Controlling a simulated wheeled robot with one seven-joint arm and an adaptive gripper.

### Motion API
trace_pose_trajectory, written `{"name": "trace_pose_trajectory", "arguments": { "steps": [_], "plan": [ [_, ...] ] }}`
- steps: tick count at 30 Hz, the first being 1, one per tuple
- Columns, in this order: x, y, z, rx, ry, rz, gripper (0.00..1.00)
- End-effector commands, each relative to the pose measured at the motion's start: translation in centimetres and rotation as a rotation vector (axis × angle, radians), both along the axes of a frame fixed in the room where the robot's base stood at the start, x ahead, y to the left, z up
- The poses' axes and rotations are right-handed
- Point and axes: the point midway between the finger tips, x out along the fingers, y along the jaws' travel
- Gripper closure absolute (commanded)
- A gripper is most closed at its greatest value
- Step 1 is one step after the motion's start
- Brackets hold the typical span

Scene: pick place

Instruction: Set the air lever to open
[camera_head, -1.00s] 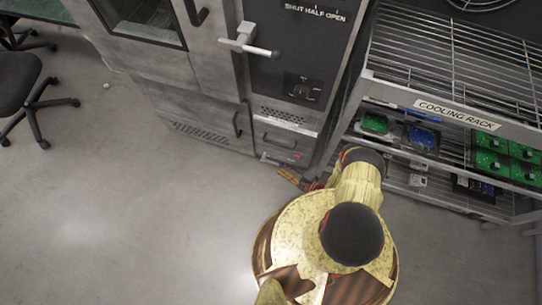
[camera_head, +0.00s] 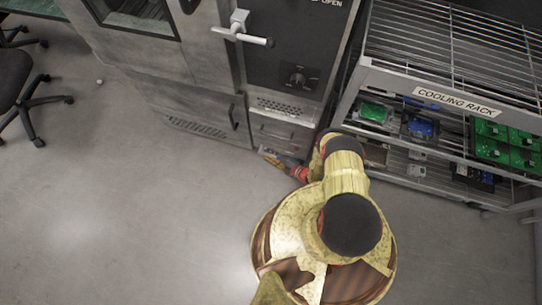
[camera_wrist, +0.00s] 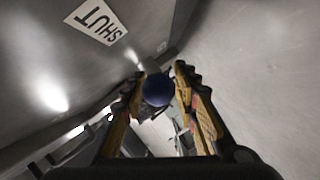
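A blue ball knob (camera_wrist: 158,90) shows between the two fingers of my gripper (camera_wrist: 158,74) in the wrist view; I take it as the end of the air lever. The fingers stand apart on either side of the knob; I cannot tell whether they touch it. The lever's shaft is mostly hidden. A white "SHUT" label (camera_wrist: 95,20) is on the grey surface at upper left. In the head view my gripper (camera_head: 270,156) is low at the foot of the grey oven cabinet (camera_head: 195,95); the knob cannot be made out there.
The oven has a projecting T-shaped handle (camera_head: 243,30) and a dial (camera_head: 298,77) on its dark panel. A cooling rack (camera_head: 385,75) with circuit boards stands close on the right. A black office chair (camera_head: 15,75) is at far left.

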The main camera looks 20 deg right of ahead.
Motion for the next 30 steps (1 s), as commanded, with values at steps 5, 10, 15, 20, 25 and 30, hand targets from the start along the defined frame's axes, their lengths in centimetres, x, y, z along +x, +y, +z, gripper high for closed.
{"name": "trace_pose_trajectory", "arguments": {
  "steps": [5, 10, 15, 20, 25, 30],
  "plan": [
    [0.00, -0.03, 0.02, 0.000, 0.000, 0.000, 0.71],
    [0.00, -0.03, 0.02, 0.000, 0.000, 0.000, 0.81],
    [0.01, -0.04, 0.02, 0.000, 0.000, 0.000, 0.91],
    [0.03, -0.06, 0.03, 0.000, -0.001, 0.000, 1.00],
    [0.03, -0.07, 0.03, 0.000, -0.001, 0.000, 1.00],
    [0.04, -0.08, 0.03, 0.000, -0.001, 0.000, 1.00]
  ]
}}
